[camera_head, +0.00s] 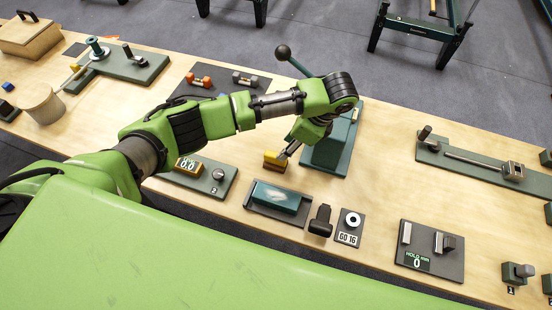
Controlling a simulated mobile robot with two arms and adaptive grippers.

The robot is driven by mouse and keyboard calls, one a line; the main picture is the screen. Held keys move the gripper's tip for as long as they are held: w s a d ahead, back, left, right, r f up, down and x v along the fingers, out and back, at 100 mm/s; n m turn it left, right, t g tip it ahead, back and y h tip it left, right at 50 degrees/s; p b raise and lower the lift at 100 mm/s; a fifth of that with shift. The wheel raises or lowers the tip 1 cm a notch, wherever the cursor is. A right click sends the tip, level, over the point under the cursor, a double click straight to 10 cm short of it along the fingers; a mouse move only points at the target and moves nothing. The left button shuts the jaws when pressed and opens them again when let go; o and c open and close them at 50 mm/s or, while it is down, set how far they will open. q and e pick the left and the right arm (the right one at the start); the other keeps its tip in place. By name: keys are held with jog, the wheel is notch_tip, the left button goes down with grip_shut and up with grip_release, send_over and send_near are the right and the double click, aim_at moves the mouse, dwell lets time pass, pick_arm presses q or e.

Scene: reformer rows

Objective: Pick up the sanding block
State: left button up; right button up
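A small yellow block with a reddish-brown lower part (274,162), which looks like the sanding block, is near the middle of the table. My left gripper (286,155) reaches down to it from the upper right, its grey fingertips at the block's right end. The fingers are small and partly hidden by the wrist, so whether they are closed on the block is unclear. I cannot tell whether the block rests on the table. My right gripper is not in view.
A dark tray (251,205) holding a teal piece with a pale patch lies just in front of the block. A teal box with a ball-ended lever (324,152) stands close to the right. A black-handled tool (320,220) and a "GO 16" plate (348,239) lie front right.

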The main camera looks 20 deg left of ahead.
aim_at(276, 155)
pick_arm(q)
jog(key=shift+x, duration=0.95)
jog(key=shift+a+f, duration=0.2)
jog(key=shift+f, duration=0.05)
jog(key=x, duration=0.1)
jog(key=p+x, duration=0.1)
jog(key=x, duration=0.2)
jog(key=shift+s+a+p, duration=0.3)
jog(key=shift+s+p, duration=0.05)
jog(key=shift+p, duration=0.05)
jog(key=shift+a+f, duration=0.1)
jog(key=shift+f, duration=0.2)
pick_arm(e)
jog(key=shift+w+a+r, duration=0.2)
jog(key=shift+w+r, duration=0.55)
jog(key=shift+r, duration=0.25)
pick_arm(q)
grip_shut()
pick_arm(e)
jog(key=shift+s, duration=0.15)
